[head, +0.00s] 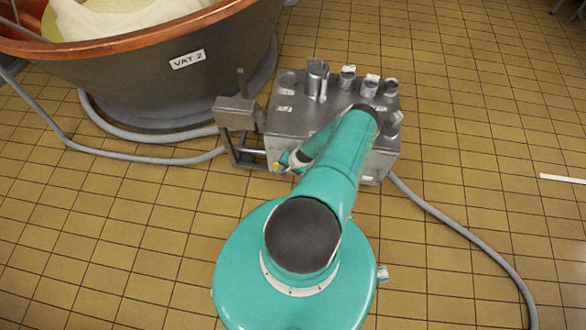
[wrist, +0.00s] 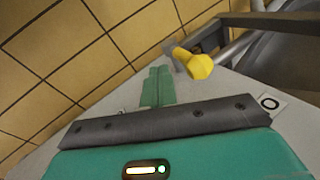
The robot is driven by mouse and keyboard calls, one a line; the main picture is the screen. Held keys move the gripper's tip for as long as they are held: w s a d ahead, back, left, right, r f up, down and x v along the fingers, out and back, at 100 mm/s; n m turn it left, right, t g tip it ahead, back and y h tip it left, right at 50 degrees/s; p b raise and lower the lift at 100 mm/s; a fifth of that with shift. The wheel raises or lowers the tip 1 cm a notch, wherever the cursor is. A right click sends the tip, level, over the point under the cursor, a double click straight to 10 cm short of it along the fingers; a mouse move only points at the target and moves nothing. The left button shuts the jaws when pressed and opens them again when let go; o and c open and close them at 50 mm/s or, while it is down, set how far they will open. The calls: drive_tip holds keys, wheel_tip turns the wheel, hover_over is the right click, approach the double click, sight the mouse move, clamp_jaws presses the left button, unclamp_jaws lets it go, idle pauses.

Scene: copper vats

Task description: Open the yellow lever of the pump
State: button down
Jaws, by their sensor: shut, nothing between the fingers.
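The pump (head: 290,118) is a grey metal box on the tiled floor beside the vat. Its yellow lever (head: 277,168) shows as a small spot low on its near left side. In the wrist view the yellow lever (wrist: 195,64) is a stubby handle with a rounded near end, standing out by the pump's edge. My gripper (wrist: 159,72) is shut and empty, its green fingers just left of the lever with a small gap seeming to show. In the head view my gripper (head: 288,160) is small beside the lever, partly hidden by my arm.
A white label marked O (wrist: 270,103) is on the pump right of the lever. A grey metal frame (head: 240,140) stands out from the pump's left side. The copper vat (head: 140,75) is at upper left. Hoses (head: 150,158) cross the floor.

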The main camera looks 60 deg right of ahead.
drive_tip(key=shift+w+a+r, duration=0.1)
drive_tip(key=shift+w+a, duration=0.15)
drive_tip(key=shift+w, duration=0.5)
